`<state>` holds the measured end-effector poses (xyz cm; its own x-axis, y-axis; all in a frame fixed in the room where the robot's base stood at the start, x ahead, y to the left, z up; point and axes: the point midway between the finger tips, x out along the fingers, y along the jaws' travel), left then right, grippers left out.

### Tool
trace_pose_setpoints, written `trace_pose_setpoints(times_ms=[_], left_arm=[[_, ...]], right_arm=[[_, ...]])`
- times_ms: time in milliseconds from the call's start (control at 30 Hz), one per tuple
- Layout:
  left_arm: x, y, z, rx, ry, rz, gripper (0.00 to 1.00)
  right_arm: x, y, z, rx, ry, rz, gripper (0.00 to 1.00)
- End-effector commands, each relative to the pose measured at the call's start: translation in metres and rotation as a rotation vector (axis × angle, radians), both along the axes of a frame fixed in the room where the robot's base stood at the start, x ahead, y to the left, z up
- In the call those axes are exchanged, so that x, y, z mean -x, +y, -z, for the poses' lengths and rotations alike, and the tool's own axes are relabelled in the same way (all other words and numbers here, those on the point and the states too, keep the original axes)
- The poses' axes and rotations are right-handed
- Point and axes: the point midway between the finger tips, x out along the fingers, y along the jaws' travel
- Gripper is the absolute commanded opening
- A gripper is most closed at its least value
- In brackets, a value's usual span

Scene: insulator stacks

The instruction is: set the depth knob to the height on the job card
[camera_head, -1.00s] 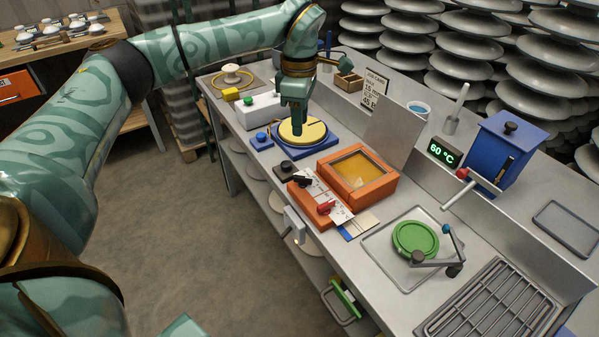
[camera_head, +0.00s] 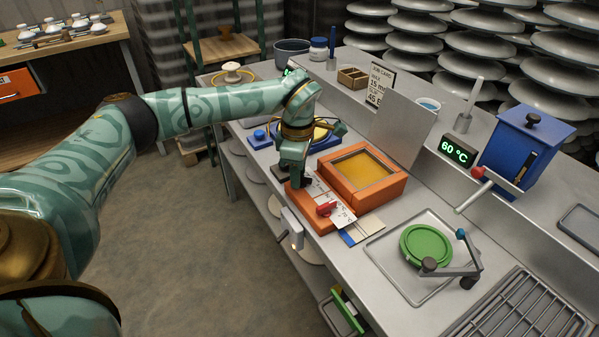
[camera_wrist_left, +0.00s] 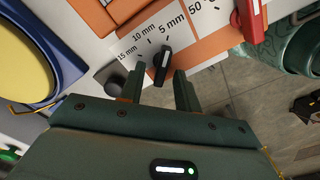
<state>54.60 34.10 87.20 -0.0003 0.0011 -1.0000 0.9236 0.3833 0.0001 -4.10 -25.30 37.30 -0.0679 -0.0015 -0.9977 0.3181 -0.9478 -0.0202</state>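The black depth knob (camera_wrist_left: 161,62) sits on the orange control box (camera_head: 312,218), by a white scale plate (camera_wrist_left: 162,38) marked 5 mm, 10 mm and 15 mm. Its narrow pointer end is toward the 5 mm side of the scale; the exact setting is hard to tell. My left gripper (camera_wrist_left: 159,79) is open, pointing down, with its fingertips on either side of the knob; contact cannot be told. In the head view the left gripper (camera_head: 296,183) mostly hides the knob. The job card (camera_head: 378,86) appears to read wax 15 mm, with 45 below. My right gripper is out of view.
A red knob (camera_head: 326,208) sits beside the depth knob on the same box. The orange wax tank (camera_head: 395,188) stands close behind. A dark round knob (camera_wrist_left: 111,75) and the blue turntable base (camera_wrist_left: 62,75) lie on the gripper's other side.

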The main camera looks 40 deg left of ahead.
Motion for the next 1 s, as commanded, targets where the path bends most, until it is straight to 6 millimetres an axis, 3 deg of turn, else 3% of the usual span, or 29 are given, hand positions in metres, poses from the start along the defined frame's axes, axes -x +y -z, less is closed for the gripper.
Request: trace_pose_setpoints(times_ms=[167, 300, 667, 1000], left_arm=[[0.000, 0.000, -0.001, 0.001, -0.001, 0.000, 0.33], [0.000, 0.000, -0.001, 0.001, 0.000, 0.000, 0.00], [0.000, 0.000, -0.003, 0.001, -0.001, -0.023, 0.00], [0.002, -0.002, -0.008, 0.001, -0.002, -0.215, 0.00]], right_arm=[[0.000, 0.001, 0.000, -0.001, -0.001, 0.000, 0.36], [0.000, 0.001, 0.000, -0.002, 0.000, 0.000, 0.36], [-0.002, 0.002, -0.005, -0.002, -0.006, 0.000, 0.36], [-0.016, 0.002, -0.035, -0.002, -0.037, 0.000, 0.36]])
